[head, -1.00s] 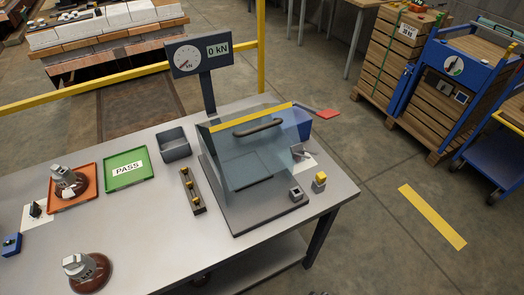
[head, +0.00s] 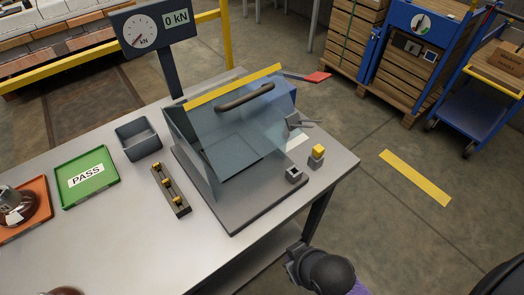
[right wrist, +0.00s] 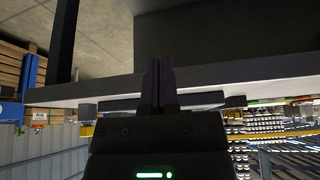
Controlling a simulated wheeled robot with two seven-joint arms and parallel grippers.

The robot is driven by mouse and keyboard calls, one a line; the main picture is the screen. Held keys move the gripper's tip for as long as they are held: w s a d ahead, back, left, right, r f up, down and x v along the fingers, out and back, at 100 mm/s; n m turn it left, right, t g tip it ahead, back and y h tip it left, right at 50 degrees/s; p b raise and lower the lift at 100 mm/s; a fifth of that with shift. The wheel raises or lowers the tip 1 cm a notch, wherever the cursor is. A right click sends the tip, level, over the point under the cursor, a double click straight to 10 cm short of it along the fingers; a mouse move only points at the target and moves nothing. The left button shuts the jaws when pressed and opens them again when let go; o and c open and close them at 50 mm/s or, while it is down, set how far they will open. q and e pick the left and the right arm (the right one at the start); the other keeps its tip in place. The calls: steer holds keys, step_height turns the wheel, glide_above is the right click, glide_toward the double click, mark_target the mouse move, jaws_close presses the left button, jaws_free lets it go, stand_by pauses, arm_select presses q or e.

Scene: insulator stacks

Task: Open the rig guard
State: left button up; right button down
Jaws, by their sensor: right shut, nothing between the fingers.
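The rig guard (head: 205,130) is a clear bluish cover with a yellow top edge and a dark bar handle (head: 244,98). It stands down over the grey rig base (head: 240,212) on the table. My right gripper (head: 294,256) is at the table's front edge, below and in front of the rig, well apart from the handle. In the right wrist view its fingers (right wrist: 158,80) are together and empty, with the table edge behind them. My left gripper is not in view.
A gauge (head: 150,32) reading 0 kN stands behind the rig. A green PASS tray (head: 62,190), a grey bin (head: 139,152), a rack of yellow-topped pins (head: 184,208) and a yellow-topped block (head: 317,158) are on the table (head: 130,245). The floor to the right is mostly clear.

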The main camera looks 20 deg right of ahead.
steer(key=w+a+r+t+y, duration=0.1)
steer(key=w+r+t, duration=0.1)
steer(key=w+a+r+t+y, duration=0.1)
steer(key=w+r+t, duration=0.1)
steer(key=w, duration=0.1)
steer(key=w+a+r+n+t+y, duration=0.1)
steer(key=w+r+t, duration=0.1)
steer(key=w, duration=0.1)
steer(key=shift+a, duration=0.2)
steer(key=w+r+t, duration=0.1)
steer(key=t, duration=0.1)
steer(key=w+r+t+y, duration=0.1)
steer(key=r+t, duration=0.1)
steer(key=shift+w+a+y, duration=0.15)
steer(key=shift+a+y, duration=0.15)
steer(key=shift+a, duration=0.05)
step_height(320, 180, up, 4)
steer(key=d+t+y, duration=0.2)
steer(key=t, duration=0.3)
step_height(320, 180, up, 13)
steer(key=t+y+p, duration=0.1)
steer(key=t+p, duration=0.1)
steer(key=t, duration=0.3)
glide_above(261, 140)
steer(key=shift+r, duration=0.1)
